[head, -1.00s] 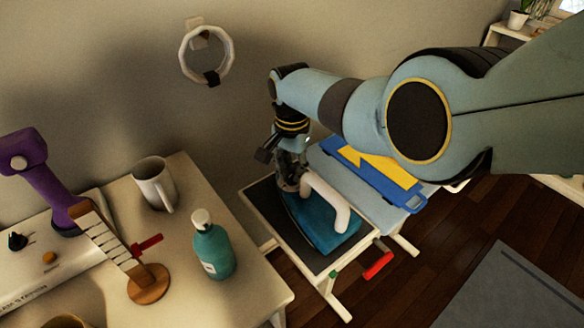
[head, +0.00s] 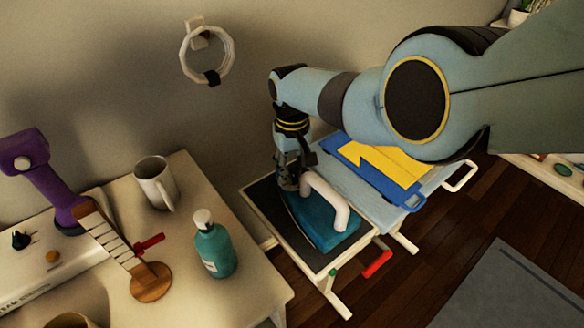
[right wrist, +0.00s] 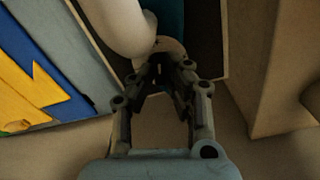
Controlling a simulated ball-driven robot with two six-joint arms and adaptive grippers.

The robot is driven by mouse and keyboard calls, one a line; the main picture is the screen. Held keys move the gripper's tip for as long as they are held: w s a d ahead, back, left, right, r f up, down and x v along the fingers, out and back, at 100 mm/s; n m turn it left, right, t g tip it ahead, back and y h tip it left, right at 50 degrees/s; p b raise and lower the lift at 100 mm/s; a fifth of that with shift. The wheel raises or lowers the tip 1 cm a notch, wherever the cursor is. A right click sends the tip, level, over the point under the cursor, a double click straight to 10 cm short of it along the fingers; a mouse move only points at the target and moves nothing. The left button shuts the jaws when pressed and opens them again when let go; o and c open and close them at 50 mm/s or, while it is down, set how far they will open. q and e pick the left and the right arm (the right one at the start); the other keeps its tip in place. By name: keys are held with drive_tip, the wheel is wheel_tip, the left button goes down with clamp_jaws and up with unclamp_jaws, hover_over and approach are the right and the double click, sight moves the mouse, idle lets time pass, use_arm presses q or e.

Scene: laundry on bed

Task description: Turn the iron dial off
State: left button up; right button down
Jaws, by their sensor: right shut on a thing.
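The teal iron (head: 325,224) with a thick white handle (head: 327,201) lies on the dark pad of the ironing board (head: 262,197). My right gripper (head: 289,184) points down at the iron's rear end, beside the handle. In the right wrist view its fingertips (right wrist: 164,72) close in just below the pale, rounded rear part of the iron (right wrist: 172,46). The gripper is shut on what seems to be the iron dial, which is mostly hidden between the fingers. The dial's setting cannot be read. My left gripper is not in view.
A red-handled part (head: 377,263) sticks out at the front. The left table holds a white mug (head: 153,184), a teal bottle (head: 214,245) and a purple-armed device (head: 45,180). A white ring (head: 184,56) hangs on the wall.

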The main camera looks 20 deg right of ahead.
sight(292, 173)
drive_tip(key=shift+n, duration=1.5)
drive_tip(key=c, duration=1.4)
unclamp_jaws()
drive_tip(key=shift+o, duration=0.2)
drive_tip(key=shift+r, duration=0.6)
wheel_tip(292, 173, up, 11)
